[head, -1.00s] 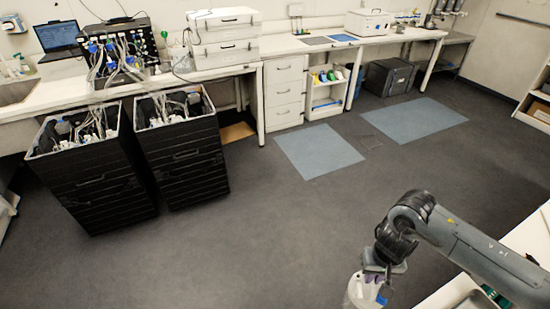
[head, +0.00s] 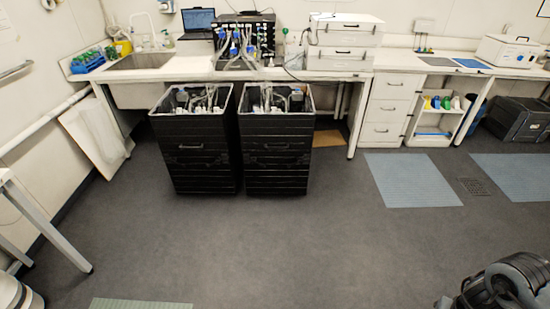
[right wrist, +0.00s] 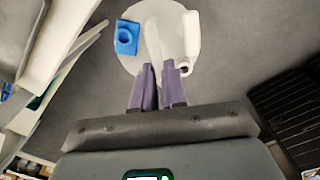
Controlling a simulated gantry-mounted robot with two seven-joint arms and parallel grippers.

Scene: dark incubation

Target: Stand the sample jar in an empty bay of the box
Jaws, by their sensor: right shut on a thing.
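The sample jar shows in the right wrist view as a round whitish shape (right wrist: 143,63) with a blue fitting (right wrist: 126,37) and a white handle-like tube on top (right wrist: 192,30). My right gripper (right wrist: 159,72) has its purple fingers shut on the jar's top, with the jar held over the dark floor. In the head view only part of my right arm shows at the bottom right corner. Two tall black boxes (head: 196,158) and (head: 275,158) stand open on the floor, with bottles and tubing inside. Whether any bay is empty cannot be told. My left gripper is out of view.
A long white bench (head: 330,76) runs along the wall behind the boxes, with a sink (head: 150,62) and laptop (head: 199,20). Drawers (head: 386,110) stand right of the boxes. A white table frame (head: 40,222) is at left. Open floor lies in front.

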